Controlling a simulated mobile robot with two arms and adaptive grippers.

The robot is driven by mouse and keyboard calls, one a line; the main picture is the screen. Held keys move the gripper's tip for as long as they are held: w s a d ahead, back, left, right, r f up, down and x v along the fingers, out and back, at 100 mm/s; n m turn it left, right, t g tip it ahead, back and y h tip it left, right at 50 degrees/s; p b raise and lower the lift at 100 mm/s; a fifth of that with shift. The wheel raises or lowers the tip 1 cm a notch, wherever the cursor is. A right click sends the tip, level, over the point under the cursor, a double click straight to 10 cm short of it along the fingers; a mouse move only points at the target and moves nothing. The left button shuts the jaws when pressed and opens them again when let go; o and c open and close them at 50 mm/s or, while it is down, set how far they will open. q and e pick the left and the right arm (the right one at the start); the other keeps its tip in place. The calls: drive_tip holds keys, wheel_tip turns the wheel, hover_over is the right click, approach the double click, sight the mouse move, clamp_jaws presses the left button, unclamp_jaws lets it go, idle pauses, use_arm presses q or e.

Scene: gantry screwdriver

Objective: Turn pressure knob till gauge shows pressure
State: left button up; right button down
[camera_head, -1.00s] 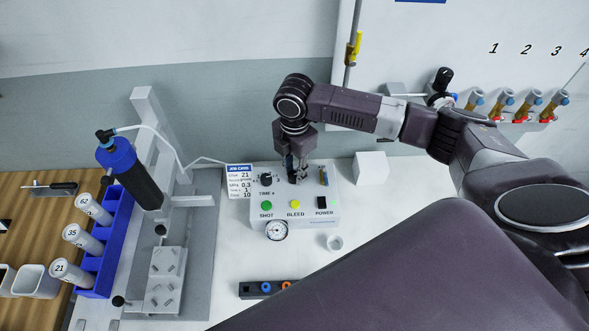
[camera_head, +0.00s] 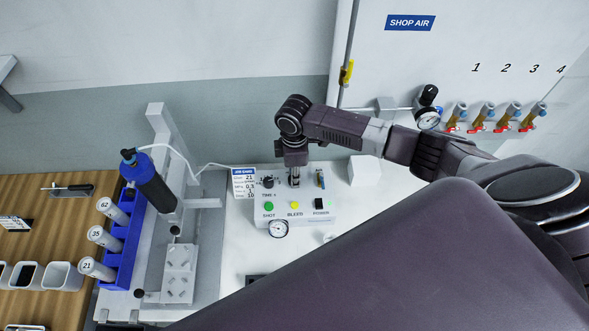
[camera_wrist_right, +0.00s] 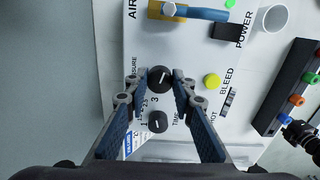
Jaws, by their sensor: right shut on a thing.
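The white control box (camera_head: 252,211) stands on the bench with green SHOT, yellow BLEED and black POWER buttons. A round dial gauge (camera_head: 278,228) sits at its front edge; its needle reading is too small to tell. My right gripper (camera_head: 294,182) reaches down onto the top of the box. In the right wrist view the black pressure knob (camera_wrist_right: 160,79), with a white pointer line, lies between the fingertips of that gripper, which is shut on it. The smaller black TIME knob (camera_wrist_right: 157,122) is nearby between the finger bases.
A blue air lever (camera_wrist_right: 205,13) sits beside the pressure knob. A job card (camera_head: 243,184) stands left of the box. A white block (camera_head: 364,170) is to its right. A dispensing stand with a blue-capped syringe (camera_head: 150,180) and a blue rack (camera_head: 126,240) stand further left.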

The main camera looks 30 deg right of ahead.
drive_tip(key=shift+r+m+p, duration=0.1)
drive_tip(key=shift+m+p, duration=0.3)
drive_tip(key=shift+m, duration=0.2)
drive_tip(key=c, duration=1.6)
unclamp_jaws()
wheel_tip(320, 180, up, 12)
